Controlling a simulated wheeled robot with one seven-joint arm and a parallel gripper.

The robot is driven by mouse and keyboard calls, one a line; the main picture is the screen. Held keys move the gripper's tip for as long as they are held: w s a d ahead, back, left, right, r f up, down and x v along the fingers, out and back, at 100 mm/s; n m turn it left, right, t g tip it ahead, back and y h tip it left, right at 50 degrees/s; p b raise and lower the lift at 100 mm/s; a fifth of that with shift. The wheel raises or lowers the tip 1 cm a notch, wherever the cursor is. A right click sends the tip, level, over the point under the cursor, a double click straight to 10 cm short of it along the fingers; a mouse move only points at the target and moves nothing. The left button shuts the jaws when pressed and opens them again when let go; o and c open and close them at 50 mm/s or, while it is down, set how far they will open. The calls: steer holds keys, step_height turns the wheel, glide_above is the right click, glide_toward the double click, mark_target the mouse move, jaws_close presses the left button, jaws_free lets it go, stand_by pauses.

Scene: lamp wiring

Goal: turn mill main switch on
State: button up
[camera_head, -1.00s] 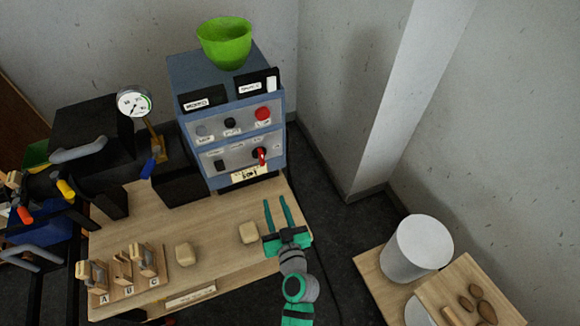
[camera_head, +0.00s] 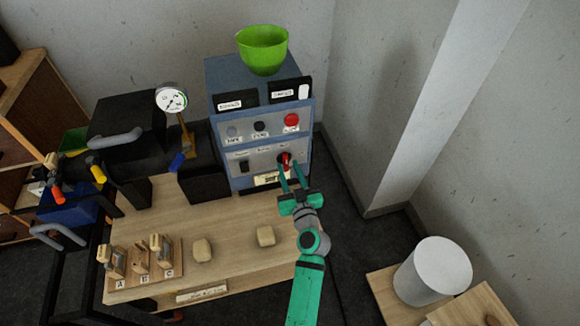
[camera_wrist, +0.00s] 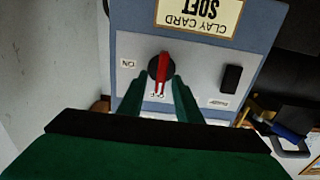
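The mill (camera_head: 228,107) is a blue-grey box with a grey control face and a green bowl on top. Its main switch (camera_wrist: 161,75) is a red handle on a black round base, low on the face, with an "ON" label to one side in the wrist view. The handle points toward the label between my fingers. In the head view the switch (camera_head: 285,158) is partly behind my fingertips. My gripper (camera_head: 292,178) is open, its two green fingers on either side of the red handle. I cannot tell whether they touch it. The gripper also shows in the wrist view (camera_wrist: 165,95).
A red button (camera_head: 292,120) and a black knob (camera_head: 260,126) sit above the switch. A black rocker (camera_wrist: 231,79) is beside it. A clay card (camera_wrist: 200,14) is fixed near it. Two pale blocks and a lettered rack (camera_head: 142,262) are on the wooden table.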

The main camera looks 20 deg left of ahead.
steer(key=shift+x, duration=1)
